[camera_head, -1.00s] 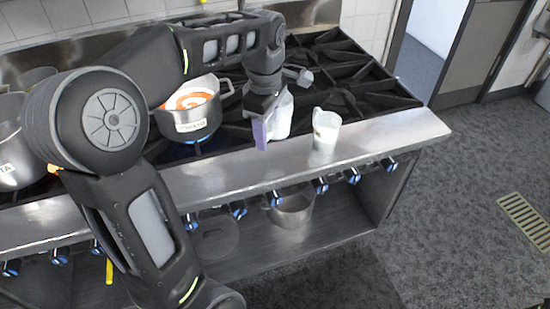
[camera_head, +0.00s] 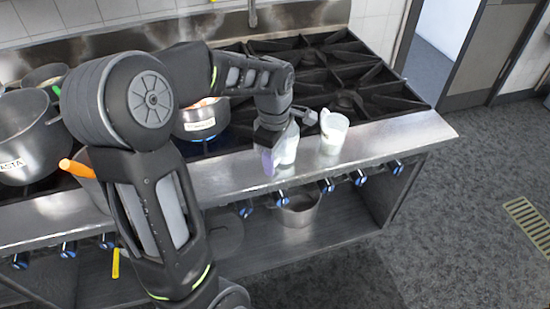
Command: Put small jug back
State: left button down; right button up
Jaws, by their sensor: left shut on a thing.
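My left gripper (camera_head: 270,152) reaches down over the steel front ledge of the stove, with a purple-grey finger showing. It is shut on a small white jug (camera_head: 288,148), which is partly hidden behind the finger and wrist. The held jug is low at the ledge; I cannot tell whether its base touches the steel. A second white, translucent jug (camera_head: 333,132) stands upright on the ledge just to the right, a small gap apart from the held one. My right gripper is not in view.
A pot labelled tomato (camera_head: 200,122) is on a burner behind my left arm. A pasta pot (camera_head: 22,140) stands at far left, near an orange handle (camera_head: 76,168). A steel pot (camera_head: 298,212) sits on the lower shelf. The ledge (camera_head: 400,138) is clear at right.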

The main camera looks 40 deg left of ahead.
pick_arm(q)
jog(key=shift+f, duration=0.4)
jog(key=shift+f, duration=0.1)
jog(key=c, duration=0.7)
grip_release()
jog(key=r+b, duration=0.1)
jog(key=r, duration=1.1)
jog(key=shift+s+r, duration=0.15)
jog(key=shift+s, duration=0.05)
